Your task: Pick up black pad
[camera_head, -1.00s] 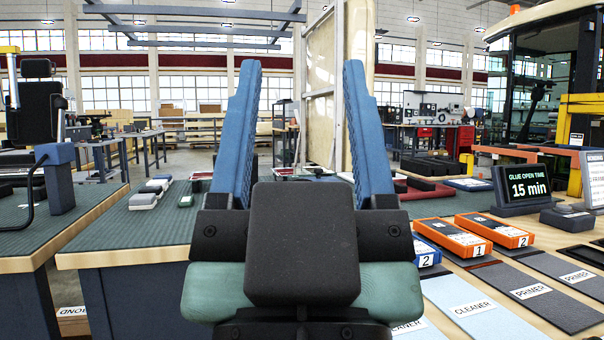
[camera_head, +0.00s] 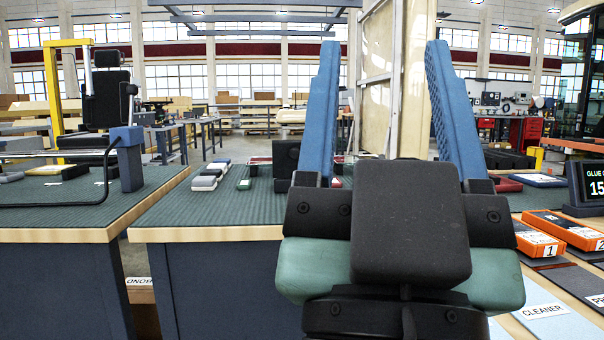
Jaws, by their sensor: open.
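My gripper (camera_head: 384,48) is open, with its two blue fingers upright and apart and nothing visible between them. A black block (camera_head: 286,158) stands on the middle bench, partly hidden behind the left finger. Several low dark blocks (camera_head: 507,159) lie on the right, behind the right finger. A small dark pad with a yellowish part (camera_head: 76,172) lies on the left bench. I cannot tell which of these is the black pad. My gripper and wrist hide part of the middle bench.
The green-topped middle bench (camera_head: 180,212) holds a small stack of grey, white and red pads (camera_head: 207,180). A gap separates it from the left bench (camera_head: 45,215), which carries a seat-like fixture (camera_head: 112,98). Orange cases (camera_head: 565,228), a sign (camera_head: 592,182) and labelled mats (camera_head: 545,312) fill the right.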

